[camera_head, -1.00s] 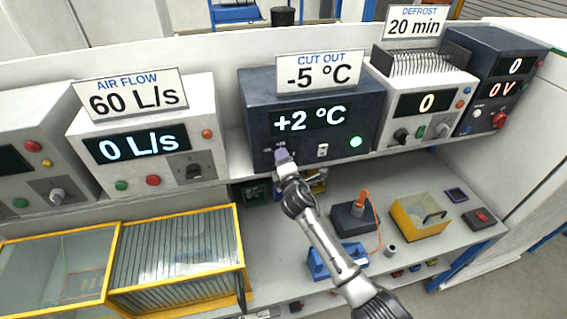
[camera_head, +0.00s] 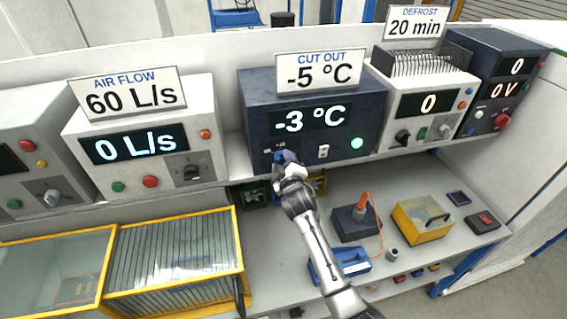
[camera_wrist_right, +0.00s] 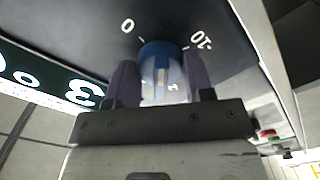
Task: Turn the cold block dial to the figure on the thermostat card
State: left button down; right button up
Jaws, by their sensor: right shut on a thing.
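The dark cold block box (camera_head: 345,88) stands on the shelf with a display (camera_head: 311,118) reading -3 °C. A card (camera_head: 320,72) on top of it reads "CUT OUT -5 °C". My right gripper (camera_head: 283,160) is at the box's lower left front and covers most of the dial there. In the right wrist view the blue dial (camera_wrist_right: 161,66) sits between the two fingers of the gripper (camera_wrist_right: 161,84), which is shut on it. The marks 0 and -10 show around the dial. My left gripper is not in view.
A green lamp (camera_head: 357,143) and a white switch (camera_head: 323,151) are right of the dial. An air flow box (camera_head: 150,125) stands left, a defrost box (camera_head: 424,100) right. Below are yellow-framed glass covers (camera_head: 175,262) and a yellow bin (camera_head: 421,219).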

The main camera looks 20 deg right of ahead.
jog(key=shift+m, duration=0.7)
jog(key=o, duration=0.9)
jog(key=shift+s, duration=0.1)
jog(key=shift+s+a, duration=0.25)
jog(key=shift+s, duration=2)
jog(key=shift+s+a, duration=0.25)
jog(key=shift+s, duration=2)
jog(key=shift+s+a, duration=0.25)
jog(key=shift+s, duration=2)
jog(key=shift+m, duration=0.3)
